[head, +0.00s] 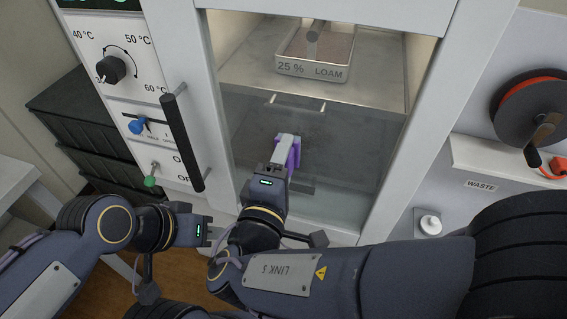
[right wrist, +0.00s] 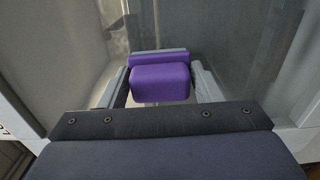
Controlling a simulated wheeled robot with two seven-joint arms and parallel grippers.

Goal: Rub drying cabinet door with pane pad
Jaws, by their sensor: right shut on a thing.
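The drying cabinet door (head: 340,150) is a glass pane in a white frame, with a black vertical handle (head: 183,142) at its left. My right gripper (head: 284,150) is in front of the lower pane, shut on the purple pane pad (head: 294,157). In the right wrist view the pad (right wrist: 160,82) sits between the two fingers, facing the glass; whether it touches cannot be told. A dark smudgy area shows on the glass around the pad. My left gripper (head: 215,235) is low at the left, away from the door; its fingertips are hard to make out.
Behind the glass, a metal tray (head: 312,70) labelled 25 % LOAM stands on a shelf. A control panel with a black dial (head: 110,69), blue lever and green toggle is at the left. A red-and-black reel (head: 540,108) and a WASTE ledge (head: 500,165) are at the right.

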